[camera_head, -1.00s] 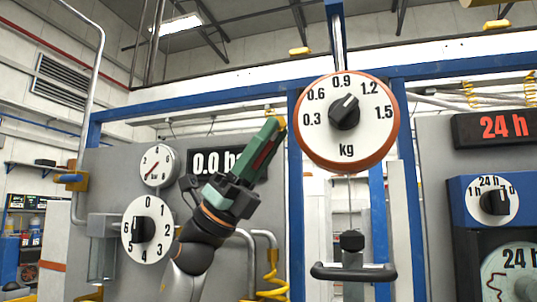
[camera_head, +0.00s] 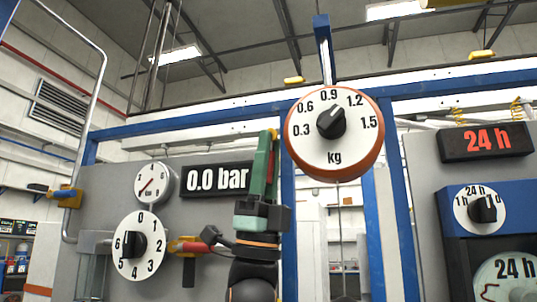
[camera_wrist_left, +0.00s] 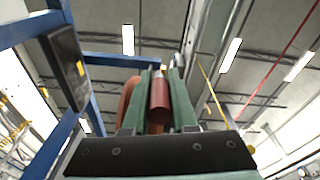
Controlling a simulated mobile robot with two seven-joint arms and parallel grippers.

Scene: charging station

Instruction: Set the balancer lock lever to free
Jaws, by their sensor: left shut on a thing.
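The balancer (camera_head: 335,178) is a round orange-rimmed housing with a white kg dial and a black knob (camera_head: 331,122); it hangs from the blue frame. My left gripper (camera_head: 270,150), with green fingers, points up just left of the balancer. It is shut on a red cylindrical lever, taken as the lock lever (camera_head: 273,162), mostly hidden by the fingers. In the left wrist view the red lever (camera_wrist_left: 160,100) sits between the green fingers, with the orange housing (camera_wrist_left: 132,95) just behind. The lever's pivot and lock markings are not readable. My right gripper is not in view.
A grey panel at left carries a "0.0 bar" display (camera_head: 217,180), a gauge (camera_head: 154,183), a numbered dial (camera_head: 138,256) and a red-handled yellow valve (camera_head: 188,247) close to my left arm. Blue posts (camera_head: 400,210) and a 24 h timer (camera_head: 486,210) stand at right.

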